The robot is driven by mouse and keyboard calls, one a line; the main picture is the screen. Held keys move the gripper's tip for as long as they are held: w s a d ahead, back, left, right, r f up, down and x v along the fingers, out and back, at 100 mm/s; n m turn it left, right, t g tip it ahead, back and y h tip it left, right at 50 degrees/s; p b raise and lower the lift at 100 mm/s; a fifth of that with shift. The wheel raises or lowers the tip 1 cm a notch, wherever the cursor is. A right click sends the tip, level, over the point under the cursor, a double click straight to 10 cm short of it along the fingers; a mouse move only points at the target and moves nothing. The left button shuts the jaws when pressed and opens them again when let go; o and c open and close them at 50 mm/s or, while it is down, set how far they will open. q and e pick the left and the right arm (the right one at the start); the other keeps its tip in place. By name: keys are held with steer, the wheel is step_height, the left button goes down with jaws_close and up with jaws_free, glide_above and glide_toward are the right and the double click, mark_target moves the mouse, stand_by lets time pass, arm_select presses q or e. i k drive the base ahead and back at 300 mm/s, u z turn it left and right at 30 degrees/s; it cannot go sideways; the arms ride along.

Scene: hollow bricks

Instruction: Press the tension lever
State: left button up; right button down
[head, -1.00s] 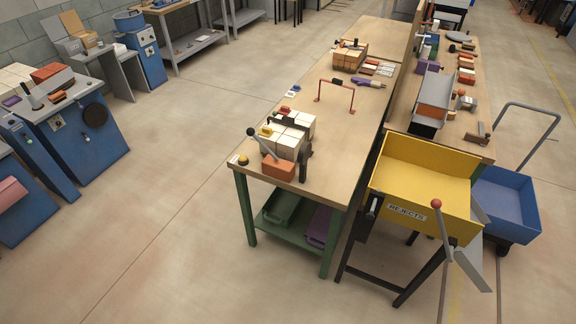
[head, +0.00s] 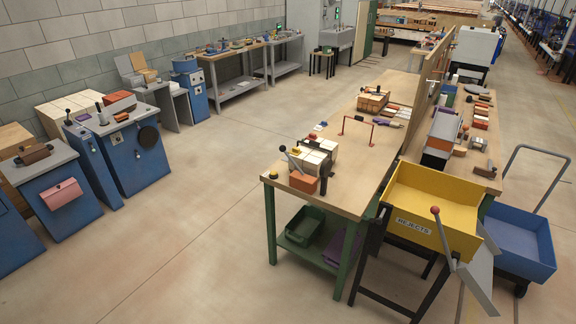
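A grey lever with a black knob (head: 283,149) leans up and to the left at the near end of the wooden workbench (head: 345,185). It stands by an orange block (head: 303,182) and a pack of cream bricks (head: 318,153) with a dark bar beside it. It looks like the tension lever, but no label on it can be read. A yellow button (head: 269,175) sits at the bench corner to its left. Neither of my grippers is in view.
The yellow rejects bin (head: 445,205) and a blue cart (head: 520,245) stand right of the bench. A green crate (head: 304,226) sits on the lower shelf. Blue machines (head: 135,160) line the left. The floor (head: 190,235) left of the bench is clear.

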mark_target(282, 149)
steer(key=k, duration=0.4)
steer(key=u, duration=0.75)
steer(key=i, duration=2)
steer(key=z, duration=0.65)
